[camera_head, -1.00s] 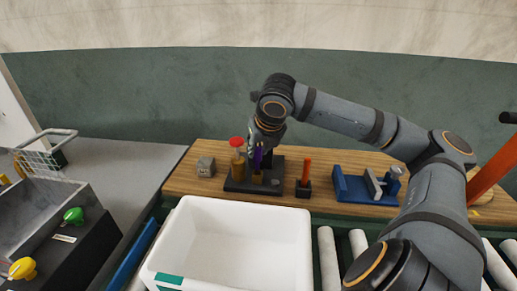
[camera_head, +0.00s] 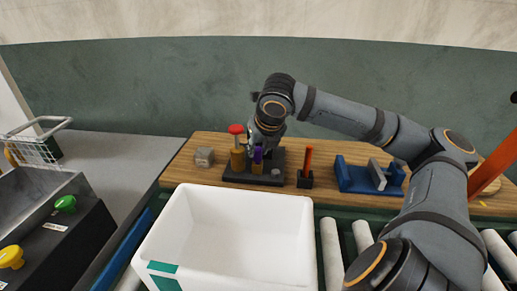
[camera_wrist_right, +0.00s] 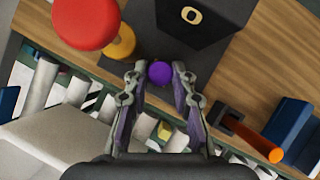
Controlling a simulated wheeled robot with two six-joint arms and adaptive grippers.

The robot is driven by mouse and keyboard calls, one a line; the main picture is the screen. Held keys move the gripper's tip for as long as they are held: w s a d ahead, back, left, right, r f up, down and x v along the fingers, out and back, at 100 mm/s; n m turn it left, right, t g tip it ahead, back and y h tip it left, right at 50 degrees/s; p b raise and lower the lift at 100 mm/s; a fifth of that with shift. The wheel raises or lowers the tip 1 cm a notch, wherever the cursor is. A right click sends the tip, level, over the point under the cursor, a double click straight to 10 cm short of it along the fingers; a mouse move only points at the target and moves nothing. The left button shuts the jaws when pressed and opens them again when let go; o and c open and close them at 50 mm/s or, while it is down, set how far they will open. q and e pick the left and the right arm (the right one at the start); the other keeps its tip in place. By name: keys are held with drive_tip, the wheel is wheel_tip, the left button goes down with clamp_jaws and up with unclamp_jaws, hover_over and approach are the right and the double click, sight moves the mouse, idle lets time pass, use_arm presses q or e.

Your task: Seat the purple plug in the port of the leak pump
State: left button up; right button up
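The leak pump has a dark base (camera_head: 238,178), a brass cylinder (camera_head: 238,160) with a red knob (camera_head: 236,130), and a shorter brass port (camera_head: 257,168). The purple plug (camera_head: 258,155) stands upright at the top of this port; how deep it sits cannot be told. My right gripper (camera_head: 263,147) is above the port. The red knob (camera_wrist_right: 85,22) is close to the left finger there. My left gripper is out of view.
A white bin (camera_head: 225,240) stands in front of the wooden bench. An orange rod in a dark holder (camera_head: 306,180) and a blue fixture (camera_head: 365,180) are to the pump's right. A grey block (camera_head: 204,157) is to its left. Rollers (camera_head: 331,250) run in front.

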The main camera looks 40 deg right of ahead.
drive_tip(key=o, duration=0.5)
drive_tip(key=shift+r, duration=0.1)
drive_tip(key=v, duration=1.2)
drive_tip(key=shift+s, duration=0.1)
